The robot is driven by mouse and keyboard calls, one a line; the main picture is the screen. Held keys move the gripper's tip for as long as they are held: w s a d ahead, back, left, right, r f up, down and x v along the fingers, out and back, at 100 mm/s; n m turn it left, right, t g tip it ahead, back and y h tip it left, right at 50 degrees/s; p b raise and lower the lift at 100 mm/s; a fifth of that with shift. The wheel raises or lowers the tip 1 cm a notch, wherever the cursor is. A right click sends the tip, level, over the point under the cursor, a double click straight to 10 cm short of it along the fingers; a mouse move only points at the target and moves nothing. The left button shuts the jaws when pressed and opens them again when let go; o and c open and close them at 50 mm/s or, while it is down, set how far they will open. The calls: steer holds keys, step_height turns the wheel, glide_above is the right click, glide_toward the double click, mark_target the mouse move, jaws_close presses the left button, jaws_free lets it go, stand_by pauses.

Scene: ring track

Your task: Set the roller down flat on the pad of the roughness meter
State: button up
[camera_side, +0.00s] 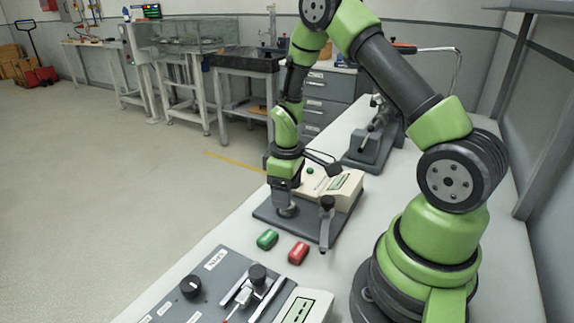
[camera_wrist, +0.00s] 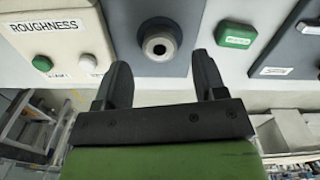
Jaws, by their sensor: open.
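The roughness meter has a cream housing (camera_side: 345,187) on a dark grey base (camera_side: 263,213). In the wrist view its housing (camera_wrist: 62,32), lettered ROUGHNESS, is at upper left. A light grey ring with a dark hole, apparently the roller (camera_wrist: 158,46), sits end-on on a round dark pad (camera_wrist: 158,26); how closely it rests there is hard to tell. It also shows low under my gripper in the side view (camera_side: 287,211). My gripper (camera_wrist: 161,58) is open and points down, with its fingertips either side of the ring and apart from it.
A green block (camera_side: 267,239) and a red block (camera_side: 299,252) lie on the bench in front of the meter. A black-knobbed post (camera_side: 327,208) stands at the meter's right. A grey panel with a black knob (camera_side: 191,287) is nearer. Another grey device (camera_side: 372,140) stands behind.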

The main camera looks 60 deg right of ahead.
steer(key=s+a+r+m+t, duration=0.1)
steer(key=a+r, duration=0.2)
steer(key=r, duration=0.6)
steer(key=s+a+r+m+t, duration=0.1)
steer(key=s+a+r+t, duration=0.15)
steer(key=r, duration=0.75)
steer(key=s+a+r+m+t+y, duration=0.2)
steer(key=s+a+r+m+t, duration=0.1)
steer(key=s+a+r, duration=0.4)
steer(key=s+m, duration=0.1)
steer(key=s, duration=0.2)
steer(key=shift+s+a+t, duration=0.2)
steer(key=shift+a+t, duration=0.15)
steer(key=shift+a, duration=0.05)
